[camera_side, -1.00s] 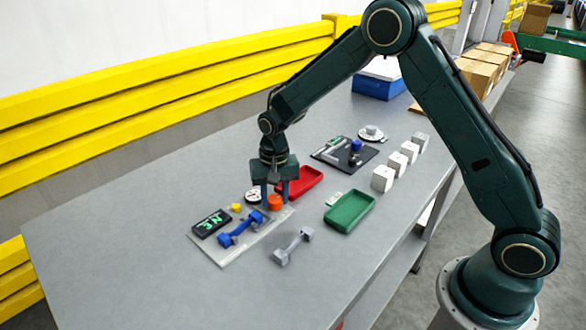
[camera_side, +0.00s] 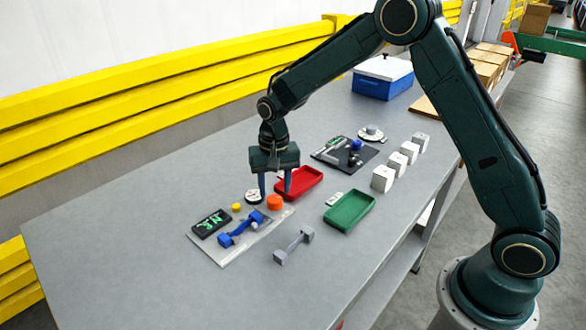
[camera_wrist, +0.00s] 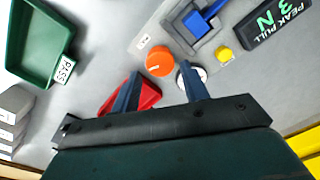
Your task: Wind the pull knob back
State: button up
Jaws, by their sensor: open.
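An orange round knob (camera_side: 275,202) sits at the far end of a light grey plate (camera_side: 240,240) on the bench; it also shows in the wrist view (camera_wrist: 159,62) with a small pale mark on top. A blue two-ended part (camera_side: 240,229) and a black display (camera_side: 211,223) reading "PEAK PULL" and "3N" in the wrist view (camera_wrist: 275,22) are on or beside the plate. My gripper (camera_side: 275,192) is open and empty, with its fingers above and just behind the knob. In the wrist view the fingertips (camera_wrist: 160,72) lie on either side below it. Which part is the pull knob is not labelled.
A round white dial (camera_side: 253,196) and a yellow button (camera_side: 236,207) are close by. A red tray (camera_side: 298,184) is behind my gripper and a green tray (camera_side: 349,211) is to the right. A grey dumbbell-shaped piece (camera_side: 293,246) lies in front. The bench's near left is clear.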

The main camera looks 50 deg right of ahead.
aim_at(275, 198)
notch_tip(275, 198, up, 10)
jog(key=shift+d+r, duration=0.15)
jog(key=shift+r, duration=0.05)
dwell(0.6)
jog(key=m, duration=0.7)
jog(key=shift+a, duration=0.2)
jog(key=shift+f, duration=0.1)
jog(key=shift+f, duration=6.8)
jog(key=c, duration=0.7)
